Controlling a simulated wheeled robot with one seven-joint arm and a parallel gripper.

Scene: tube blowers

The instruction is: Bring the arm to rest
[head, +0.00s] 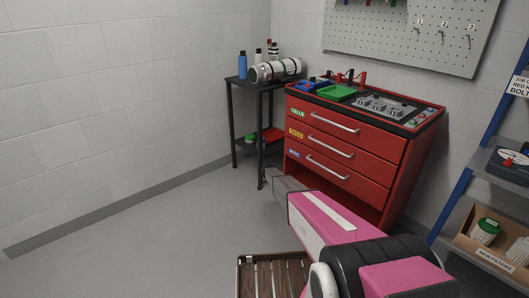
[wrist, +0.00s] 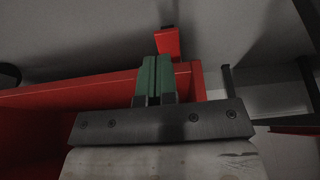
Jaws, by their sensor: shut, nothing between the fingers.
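My arm (head: 325,225), pink and grey, reaches forward from the bottom right of the head view, in front of the red tool cabinet (head: 375,175). Its grey far end lies left of the lowest drawer and hides part of the cabinet's lower left side. In the wrist view, my gripper (wrist: 152,62) has its two green fingers together, with nothing between them. Red panels of what looks like the cabinet (wrist: 60,97) are behind the fingers there. A small red piece (wrist: 167,42) shows just past the fingertips; I cannot tell what it is.
A black side table (head: 258,86) with bottles and a striped cylinder (head: 275,69) stands left of the cabinet. A blue-framed shelf (head: 485,120) is at the right. A brown slatted crate (head: 243,275) is at the bottom. The floor at the left is clear.

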